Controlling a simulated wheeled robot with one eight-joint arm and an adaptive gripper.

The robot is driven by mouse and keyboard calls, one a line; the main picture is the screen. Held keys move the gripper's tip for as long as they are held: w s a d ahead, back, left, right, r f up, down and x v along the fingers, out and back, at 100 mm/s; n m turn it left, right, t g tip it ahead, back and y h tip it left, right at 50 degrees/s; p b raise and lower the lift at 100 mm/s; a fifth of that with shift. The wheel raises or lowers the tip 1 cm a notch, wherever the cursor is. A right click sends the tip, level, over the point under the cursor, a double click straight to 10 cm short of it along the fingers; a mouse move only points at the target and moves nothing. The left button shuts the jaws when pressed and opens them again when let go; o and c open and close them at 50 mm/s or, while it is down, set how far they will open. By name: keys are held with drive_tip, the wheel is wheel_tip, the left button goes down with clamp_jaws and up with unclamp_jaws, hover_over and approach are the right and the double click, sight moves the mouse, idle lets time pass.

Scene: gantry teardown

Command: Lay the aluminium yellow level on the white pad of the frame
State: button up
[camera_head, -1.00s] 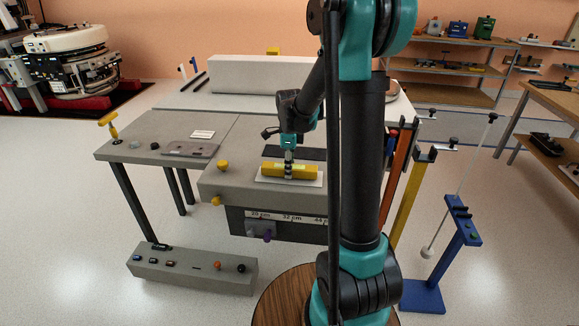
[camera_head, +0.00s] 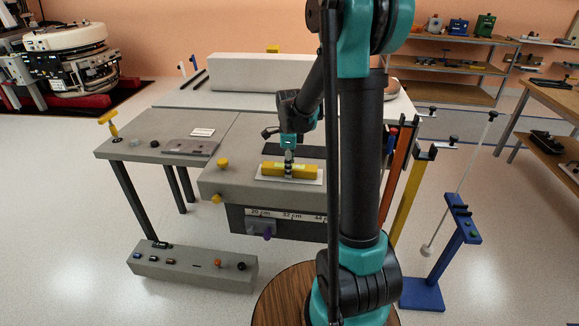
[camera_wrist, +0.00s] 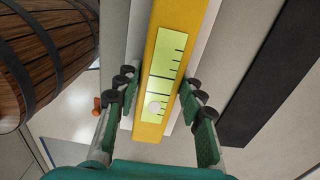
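The yellow level (camera_head: 301,171) lies flat along the white pad (camera_head: 262,179) on the near grey block of the frame. In the wrist view the level (camera_wrist: 157,121) runs up the picture with its pale green scale and round bubble facing me, and strips of the white pad show along its sides. My gripper (camera_head: 289,165) is right above the level's middle. In the wrist view my gripper's fingers (camera_wrist: 158,90) are open, one on each side of the level, with a gap to it. The fingertips' exact height over the pad is hard to tell.
A dark strip (camera_wrist: 265,75) lies on the grey top beside the pad. Yellow knobs (camera_head: 223,163) stand at the block's left edge. A wooden barrel (camera_wrist: 45,55) is close by in the wrist view. Orange and yellow posts (camera_head: 410,200) and a blue stand (camera_head: 452,245) are at the right.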

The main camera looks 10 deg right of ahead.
drive_tip(key=o, duration=0.4)
drive_tip(key=shift+o, duration=0.2)
drive_tip(key=shift+r, duration=0.1)
wheel_tip(320, 180, up, 12)
idle(0.4)
drive_tip(key=s+d+f+n+t, duration=0.2)
drive_tip(key=s+f+n, duration=0.4)
drive_tip(key=s+n, duration=0.4)
drive_tip(key=s+d+f+n+t, duration=0.2)
drive_tip(key=s+f+n, duration=0.5)
drive_tip(key=s+n, duration=0.4)
drive_tip(key=shift+s+n, duration=0.3)
drive_tip(key=shift+s, duration=0.25)
drive_tip(key=shift+f, duration=0.1)
